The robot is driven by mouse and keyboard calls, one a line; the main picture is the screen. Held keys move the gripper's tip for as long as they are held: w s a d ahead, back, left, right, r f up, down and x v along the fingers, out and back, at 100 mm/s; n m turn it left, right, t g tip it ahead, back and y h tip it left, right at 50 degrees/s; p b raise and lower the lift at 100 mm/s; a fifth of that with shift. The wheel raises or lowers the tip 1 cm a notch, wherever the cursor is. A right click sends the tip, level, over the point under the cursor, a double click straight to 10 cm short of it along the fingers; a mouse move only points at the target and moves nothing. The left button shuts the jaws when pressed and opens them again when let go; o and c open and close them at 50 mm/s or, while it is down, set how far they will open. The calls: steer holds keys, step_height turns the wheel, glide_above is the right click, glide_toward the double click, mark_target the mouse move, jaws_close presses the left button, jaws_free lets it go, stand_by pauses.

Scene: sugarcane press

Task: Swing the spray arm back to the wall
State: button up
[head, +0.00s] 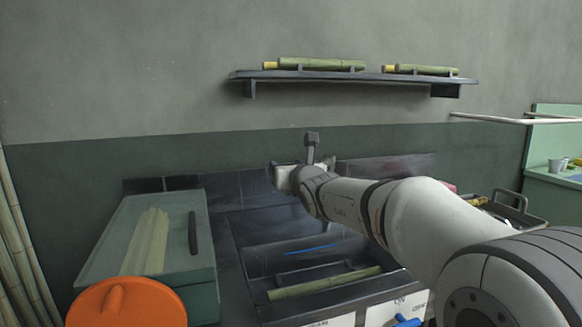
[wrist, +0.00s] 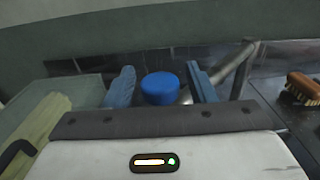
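In the wrist view, a round blue knob (wrist: 160,88) lies between the two blue fingers of my gripper (wrist: 162,86). A grey metal tube, apparently the spray arm (wrist: 244,70), slants up to the right from behind the right finger. The knob seems to be at its near end, but the joint is hidden. The fingers are apart with a narrow gap on each side of the knob, so my gripper looks open around or just short of it. In the head view, my gripper's body is near the wall above the dark counter; its fingertips and the spray arm are hidden.
A green box (head: 198,262) with pale cane and a dark handle stands left. A cane piece (head: 325,283) lies in the dark sink. An orange round thing (head: 127,303) is in front. A wall shelf (head: 345,77) holds canes. A brush (wrist: 302,88) lies right in the wrist view.

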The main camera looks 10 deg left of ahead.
steer(key=shift+r, duration=0.1)
steer(key=shift+s+d, duration=0.15)
steer(key=shift+s, duration=0.1)
steer(key=v, duration=0.7)
steer(key=shift+s, duration=0.15)
